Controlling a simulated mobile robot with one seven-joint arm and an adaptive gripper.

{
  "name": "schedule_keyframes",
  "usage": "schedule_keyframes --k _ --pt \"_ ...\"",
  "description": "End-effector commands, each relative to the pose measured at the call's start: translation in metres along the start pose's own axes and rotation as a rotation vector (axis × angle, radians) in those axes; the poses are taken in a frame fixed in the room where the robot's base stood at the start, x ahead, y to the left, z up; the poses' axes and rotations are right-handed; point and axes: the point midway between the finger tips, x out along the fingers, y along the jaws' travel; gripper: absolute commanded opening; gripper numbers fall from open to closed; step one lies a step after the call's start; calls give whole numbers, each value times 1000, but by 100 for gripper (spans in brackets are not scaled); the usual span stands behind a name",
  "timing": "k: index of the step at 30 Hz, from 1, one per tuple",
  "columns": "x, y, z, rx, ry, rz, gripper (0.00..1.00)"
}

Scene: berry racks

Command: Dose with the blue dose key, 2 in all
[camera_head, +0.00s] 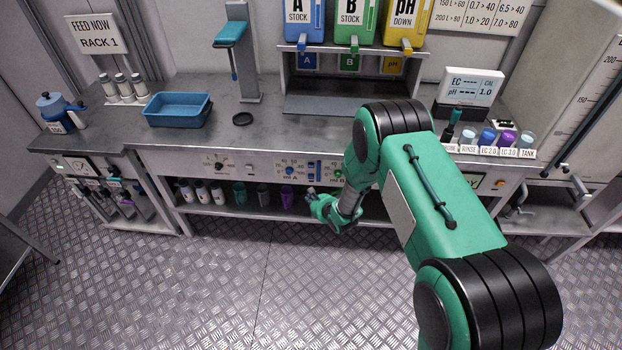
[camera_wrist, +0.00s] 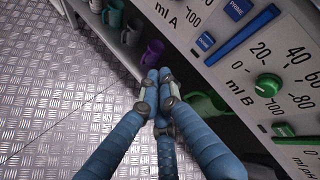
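The dosing panel on the bench front carries a long blue bar-shaped key (camera_wrist: 241,36) beside the ml A scale, which I take as the blue dose key. In the head view the blue key (camera_head: 318,168) looks like a small upright bar. The ml B scale has a round green knob (camera_wrist: 268,85) and a long green key (camera_wrist: 266,57). My gripper (camera_head: 318,205) hangs in front of the bench, below the panel; in the wrist view its fingertips (camera_wrist: 157,82) are together, with nothing seen between them, apart from the key.
Purple (camera_wrist: 152,53) and green mugs stand on the low shelf just beyond my fingertips. A, B and pH canisters (camera_head: 304,20) stand above the bench. The metal floor in front is clear.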

Motion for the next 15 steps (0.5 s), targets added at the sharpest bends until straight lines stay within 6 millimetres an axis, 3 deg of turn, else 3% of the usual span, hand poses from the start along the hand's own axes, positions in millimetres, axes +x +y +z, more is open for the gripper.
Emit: schedule_keyframes --k 15 --pt "37 -34 -15 0 0 -1 0"
